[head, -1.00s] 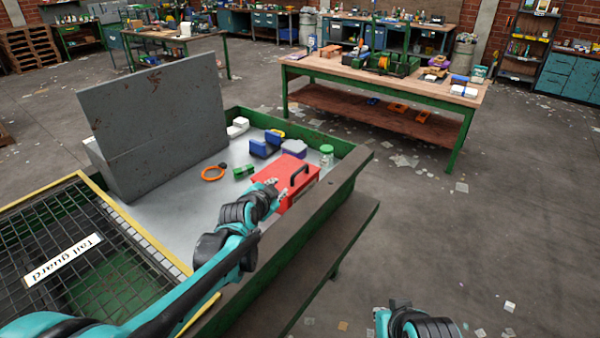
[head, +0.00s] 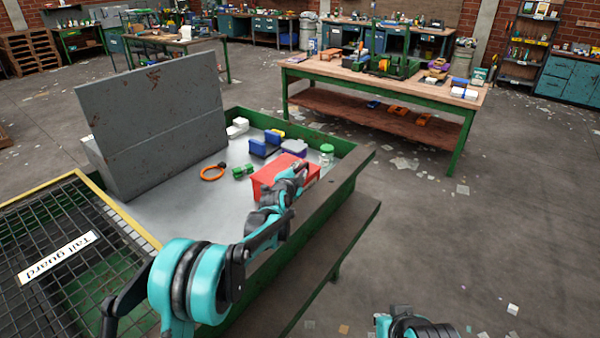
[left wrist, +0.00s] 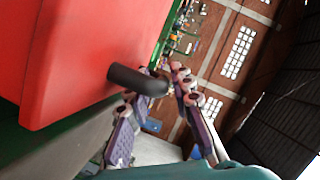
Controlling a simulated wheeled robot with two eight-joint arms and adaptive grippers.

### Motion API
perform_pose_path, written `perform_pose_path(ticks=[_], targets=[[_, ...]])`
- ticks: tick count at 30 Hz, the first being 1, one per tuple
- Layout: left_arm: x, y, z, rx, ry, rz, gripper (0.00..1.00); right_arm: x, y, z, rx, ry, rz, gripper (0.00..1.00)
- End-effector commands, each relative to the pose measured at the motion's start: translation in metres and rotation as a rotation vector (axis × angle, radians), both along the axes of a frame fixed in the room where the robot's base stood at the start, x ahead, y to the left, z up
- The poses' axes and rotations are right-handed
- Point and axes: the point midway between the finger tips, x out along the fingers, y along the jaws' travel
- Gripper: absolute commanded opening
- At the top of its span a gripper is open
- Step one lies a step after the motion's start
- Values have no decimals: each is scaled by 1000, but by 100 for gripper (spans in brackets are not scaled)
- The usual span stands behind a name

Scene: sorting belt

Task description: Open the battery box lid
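The red battery box (head: 266,181) stands on the grey belt surface by the near right rim. Its red side fills the upper left of the left wrist view (left wrist: 60,60), with the dark handle (left wrist: 133,78) sticking out from it. My left gripper (head: 300,168) is at the box's right side and hides the handle in the head view. In the left wrist view its fingers (left wrist: 168,84) are apart, and the handle's end lies at the gap between them. I cannot tell if a finger touches it. Only part of my right arm shows at the bottom of the head view.
The belt's green and dark rim (head: 325,205) runs close under my left arm. Beyond the box are a green-capped jar (head: 327,156), blue bins (head: 264,147), an orange ring (head: 212,172) and green blocks (head: 242,172). A grey panel (head: 155,105) stands at the left.

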Motion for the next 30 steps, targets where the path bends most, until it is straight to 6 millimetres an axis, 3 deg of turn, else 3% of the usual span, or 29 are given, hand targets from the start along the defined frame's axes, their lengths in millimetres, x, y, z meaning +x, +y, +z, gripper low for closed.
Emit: perform_pose_path(ticks=[10, 13, 23, 30], targets=[[6, -2, -1, -1, 0, 0, 22, 0, 0, -2, 0, 0, 0, 0], [6, -2, -1, -1, 0, 0, 0, 0, 0, -2, 0, 0, 0, 0], [5, -2, 1, -9, 7, 0, 0, 0, 0, 0, 0, 0, 0, 0], [-5, 1, 17, -78, 56, 1, 0, 0, 0, 15, 0, 0, 0, 0]])
